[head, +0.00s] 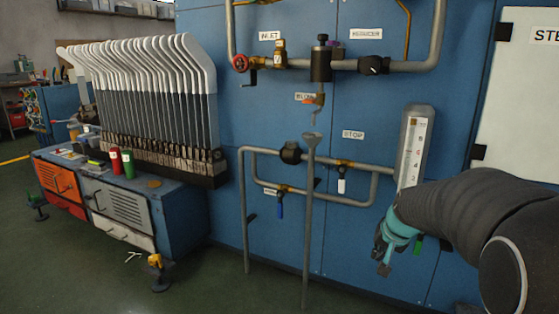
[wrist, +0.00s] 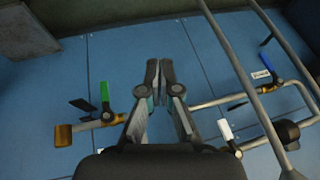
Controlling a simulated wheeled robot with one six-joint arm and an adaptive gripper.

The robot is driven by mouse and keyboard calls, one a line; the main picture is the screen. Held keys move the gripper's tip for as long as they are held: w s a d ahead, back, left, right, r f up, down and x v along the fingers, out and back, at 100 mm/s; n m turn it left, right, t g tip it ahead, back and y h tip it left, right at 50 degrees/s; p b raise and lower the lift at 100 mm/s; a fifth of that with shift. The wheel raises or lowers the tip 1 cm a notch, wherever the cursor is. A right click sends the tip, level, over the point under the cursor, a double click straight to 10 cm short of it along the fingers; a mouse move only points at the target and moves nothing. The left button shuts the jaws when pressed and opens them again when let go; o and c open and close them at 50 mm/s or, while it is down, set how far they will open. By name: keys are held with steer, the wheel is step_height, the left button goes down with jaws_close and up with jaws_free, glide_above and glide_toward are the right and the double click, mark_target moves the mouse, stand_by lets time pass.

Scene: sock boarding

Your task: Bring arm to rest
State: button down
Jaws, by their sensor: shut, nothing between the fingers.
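My gripper (head: 384,266) hangs at the lower right in the head view, in front of the blue panel (head: 340,255), with my dark arm reaching in from the right edge. In the wrist view my gripper (wrist: 159,72) has its two fingers close together at the tips and shut, with nothing between them. The fingers point at the blue panel and look apart from the valves on either side. A green-handled valve (wrist: 106,95) is on their left and a white-handled valve (wrist: 226,130) on their right. My arm hides part of the panel in the head view.
Grey pipes (head: 370,188) with a blue-handled valve (head: 280,208) run across the panel, left of my gripper. A gauge (head: 414,150) stands just above my gripper. A rack of white sock boards (head: 200,85) stands on a blue bench at left.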

steer(key=s+a+r+n+p, duration=0.1)
steer(key=s+a+r+p, duration=0.2)
steer(key=s, duration=0.6)
steer(key=s+a+r+n+p, duration=0.2)
steer(key=s+r, duration=0.4)
steer(key=s, duration=0.4)
steer(key=s+a+r+n+p, duration=0.2)
steer(key=s+a+r+p, duration=0.2)
steer(key=s, duration=0.5)
steer(key=shift+s+a+r, duration=0.4)
steer(key=shift+r, duration=0.05)
